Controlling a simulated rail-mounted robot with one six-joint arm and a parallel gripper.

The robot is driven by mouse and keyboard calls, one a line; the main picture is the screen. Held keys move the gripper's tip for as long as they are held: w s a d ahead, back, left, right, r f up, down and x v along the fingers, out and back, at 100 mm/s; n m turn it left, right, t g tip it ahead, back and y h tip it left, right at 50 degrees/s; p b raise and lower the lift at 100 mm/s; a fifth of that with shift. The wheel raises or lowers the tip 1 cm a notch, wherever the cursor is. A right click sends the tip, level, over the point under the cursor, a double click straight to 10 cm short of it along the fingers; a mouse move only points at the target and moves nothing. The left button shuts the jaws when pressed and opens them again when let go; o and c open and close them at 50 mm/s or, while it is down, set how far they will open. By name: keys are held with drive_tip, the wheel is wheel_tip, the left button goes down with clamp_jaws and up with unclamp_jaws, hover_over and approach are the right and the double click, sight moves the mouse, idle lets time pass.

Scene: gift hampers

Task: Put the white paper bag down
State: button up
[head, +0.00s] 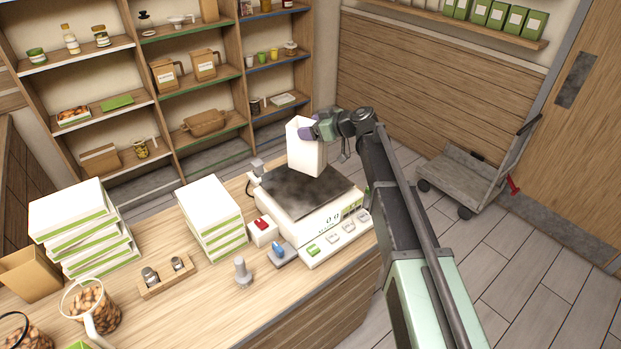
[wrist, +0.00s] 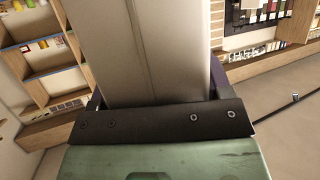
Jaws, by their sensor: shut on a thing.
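The white paper bag (head: 305,152) is upright at the far side of the weighing scale, over its dark plate (head: 312,188). Whether its base touches the plate, I cannot tell. My gripper (head: 309,131) is shut on the bag near its top, coming from the right. In the wrist view the bag (wrist: 150,50) fills the middle, between the fingers, and looks greyish there. The fingertips are mostly hidden behind the bag and the gripper's dark bar.
The scale (head: 320,228) stands on the wooden counter (head: 205,290). Stacks of white boxes (head: 210,212) (head: 75,215), a red-buttoned box (head: 263,229), a metal weight (head: 242,270) and nut baskets (head: 92,308) stand to its left. Shelves are behind; a trolley (head: 470,175) is at right.

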sight(312, 148)
wheel_tip(312, 148, down, 8)
drive_tip(key=b, duration=0.7)
drive_tip(key=shift+r, duration=0.2)
drive_tip(key=shift+f, duration=0.15)
drive_tip(key=o, duration=1.4)
drive_tip(key=p+v, duration=0.5)
drive_tip(key=v, duration=0.7)
drive_tip(key=s+d+f+m+g+h, duration=0.2)
drive_tip(key=s+d+f+m+h, duration=0.1)
drive_tip(key=s, duration=0.7)
drive_tip(key=s+d+f+m+g+h, duration=0.2)
drive_tip(key=s+d+m+h, duration=0.3)
drive_tip(key=s, duration=0.4)
drive_tip(key=s+d+f+m+g+h, duration=0.2)
drive_tip(key=s+d+f+m+h, duration=0.2)
drive_tip(key=s, duration=0.6)
drive_tip(key=shift+s+f+m, duration=0.35)
drive_tip(key=shift+f+m, duration=0.05)
drive_tip(key=shift+f, duration=0.2)
